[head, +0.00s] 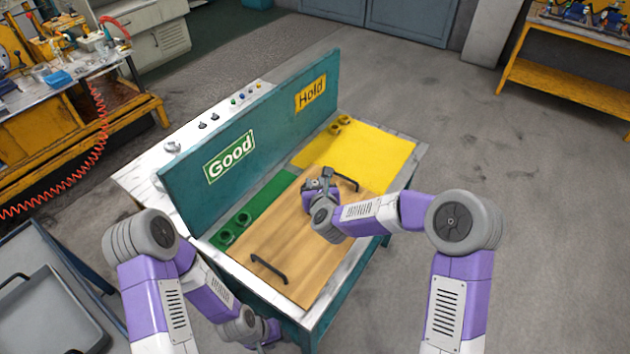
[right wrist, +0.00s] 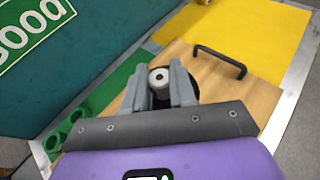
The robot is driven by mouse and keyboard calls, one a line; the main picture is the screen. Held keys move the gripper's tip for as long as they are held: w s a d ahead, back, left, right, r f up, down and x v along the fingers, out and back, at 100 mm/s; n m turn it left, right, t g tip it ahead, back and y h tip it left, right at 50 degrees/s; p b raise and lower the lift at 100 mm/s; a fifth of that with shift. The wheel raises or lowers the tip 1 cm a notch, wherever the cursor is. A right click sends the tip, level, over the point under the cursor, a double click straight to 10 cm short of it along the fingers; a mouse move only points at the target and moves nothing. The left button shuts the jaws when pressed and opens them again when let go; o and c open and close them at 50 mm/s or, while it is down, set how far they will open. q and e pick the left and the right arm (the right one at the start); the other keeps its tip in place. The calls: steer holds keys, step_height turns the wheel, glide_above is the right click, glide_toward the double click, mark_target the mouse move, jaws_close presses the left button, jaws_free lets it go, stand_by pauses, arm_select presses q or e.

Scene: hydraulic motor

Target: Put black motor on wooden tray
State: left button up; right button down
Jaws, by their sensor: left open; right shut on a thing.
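The wooden tray (head: 290,255) lies on the workbench, with a black handle at each end; part of it also shows in the right wrist view (right wrist: 250,95). My right gripper (head: 322,184) is over the tray's far half. In the right wrist view its fingers (right wrist: 160,88) are shut on the black motor (right wrist: 159,77), whose pale round end shows between them. The motor's dark body is mostly hidden by the fingers. I cannot tell whether it touches the tray. My left gripper (head: 264,343) is open and low in front of the bench, at the bottom edge of the head view.
A teal panel (head: 265,115) with "Good" and "Hold" signs stands along the tray's left side. A green mat (head: 272,200) with green rings and a yellow mat (head: 375,155) with yellow rings lie on the bench. A grey cart (head: 50,290) stands at lower left.

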step_height(320, 180, down, 3)
steer(key=shift+w+r, duration=0.15)
steer(key=shift+r, duration=0.05)
steer(key=c, duration=0.8)
jaws_free()
steer(key=shift+f, duration=0.15)
steer(key=shift+c, duration=0.2)
steer(key=v, duration=1.2)
steer(key=shift+s, duration=0.2)
